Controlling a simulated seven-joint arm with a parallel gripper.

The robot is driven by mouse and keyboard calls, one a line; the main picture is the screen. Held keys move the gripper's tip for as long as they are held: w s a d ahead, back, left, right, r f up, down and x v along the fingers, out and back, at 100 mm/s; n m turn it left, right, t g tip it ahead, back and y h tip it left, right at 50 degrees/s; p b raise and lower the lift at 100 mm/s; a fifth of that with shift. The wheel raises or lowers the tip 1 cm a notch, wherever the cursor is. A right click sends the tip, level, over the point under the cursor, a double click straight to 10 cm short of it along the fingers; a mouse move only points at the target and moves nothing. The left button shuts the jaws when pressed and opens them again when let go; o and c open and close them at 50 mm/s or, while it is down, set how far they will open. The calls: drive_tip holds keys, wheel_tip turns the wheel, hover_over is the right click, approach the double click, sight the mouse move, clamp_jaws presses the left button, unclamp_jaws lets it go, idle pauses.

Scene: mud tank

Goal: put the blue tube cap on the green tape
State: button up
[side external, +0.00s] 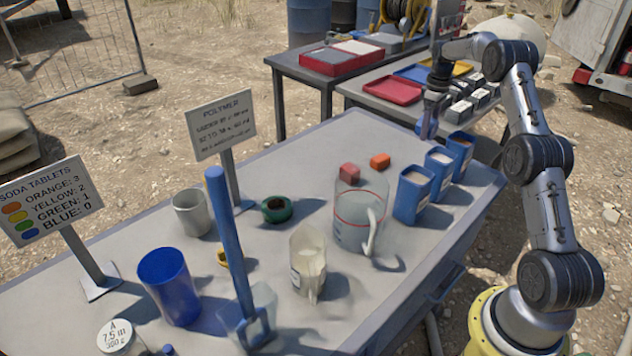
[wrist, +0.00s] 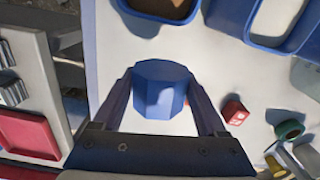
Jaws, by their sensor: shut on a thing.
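The blue tube cap (wrist: 160,88) shows in the wrist view as a faceted blue piece between my two fingers. My gripper (wrist: 158,100) is shut on it and holds it. In the side view my gripper (side external: 428,126) points down over the back right edge of the table, beside the blue bins; the cap cannot be made out clearly there. The green tape (side external: 277,209) is a dark green roll lying near the table's middle, well to the left of my gripper. It also shows at the right of the wrist view (wrist: 289,129).
Blue bins (side external: 415,195) stand in a row near my gripper. A red block (side external: 349,171), an orange block (side external: 380,161) and a clear jug (side external: 360,218) lie between my gripper and the tape.

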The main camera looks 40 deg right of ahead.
drive_tip(key=shift+s+m, duration=0.1)
drive_tip(key=shift+m, duration=0.4)
drive_tip(key=shift+w+a+r+m, duration=0.15)
drive_tip(key=shift+w+a+m, duration=0.05)
drive_tip(key=shift+a+m, duration=0.2)
drive_tip(key=w+a, duration=0.6)
drive_tip(key=a, duration=0.2)
wheel_tip(320, 180, up, 2)
drive_tip(key=n, duration=0.5)
hover_over(279, 205)
wheel_tip(279, 205, down, 9)
drive_tip(key=shift+f, duration=0.1)
drive_tip(key=o, duration=1.3)
drive_tip(key=shift+f, duration=0.1)
